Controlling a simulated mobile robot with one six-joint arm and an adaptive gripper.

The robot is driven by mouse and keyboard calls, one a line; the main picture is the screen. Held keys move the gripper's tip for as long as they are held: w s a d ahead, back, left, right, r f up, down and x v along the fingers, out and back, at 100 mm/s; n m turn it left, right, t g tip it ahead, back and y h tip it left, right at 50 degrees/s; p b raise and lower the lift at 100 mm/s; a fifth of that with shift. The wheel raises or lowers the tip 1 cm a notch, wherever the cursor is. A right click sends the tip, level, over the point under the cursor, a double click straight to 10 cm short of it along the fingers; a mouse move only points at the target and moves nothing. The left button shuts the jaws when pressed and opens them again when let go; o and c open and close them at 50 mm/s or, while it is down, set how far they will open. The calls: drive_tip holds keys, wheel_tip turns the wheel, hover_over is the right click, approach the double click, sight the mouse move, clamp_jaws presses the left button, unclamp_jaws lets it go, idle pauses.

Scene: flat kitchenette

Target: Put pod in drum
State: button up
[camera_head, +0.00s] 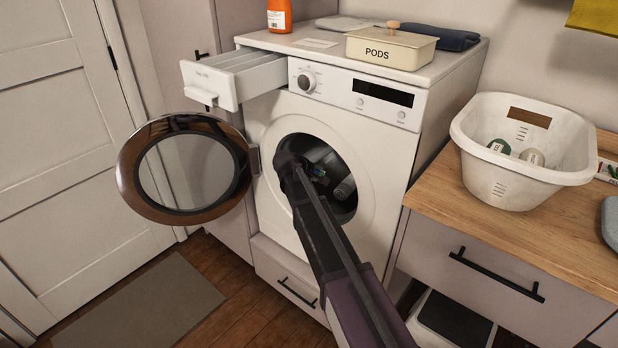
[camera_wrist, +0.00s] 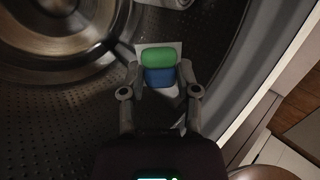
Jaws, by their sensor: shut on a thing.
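In the wrist view a pod (camera_wrist: 158,60) with a green half, a blue half and a white backing sits between the fingertips of my gripper (camera_wrist: 160,75). My gripper is shut on the pod, inside the metal drum (camera_wrist: 50,120) of the washing machine. In the head view my arm reaches through the round door opening, and the drum (camera_head: 345,165) shows dark around it. The pod is too small and covered to make out clearly there. The washer door (camera_head: 128,178) stands wide open to the left.
The detergent drawer (camera_head: 212,85) is pulled out above the door. A PODS box (camera_head: 385,52) and an orange bottle (camera_head: 279,16) stand on the washer (camera_head: 440,85). A white basket (camera_head: 510,185) with items in it stands on the wooden counter (camera_head: 480,220). The door rim surrounds my arm closely.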

drive_tip(key=w+d+f+b, duration=0.2)
drive_tip(key=w+d, duration=0.5)
drive_tip(key=w, duration=0.3)
drive_tip(key=shift+d+f, duration=0.3)
drive_tip(key=shift+d, duration=0.1)
idle(0.3)
drive_tip(key=o, duration=0.8)
drive_tip(key=shift+o, duration=0.2)
drive_tip(key=shift+s, duration=0.1)
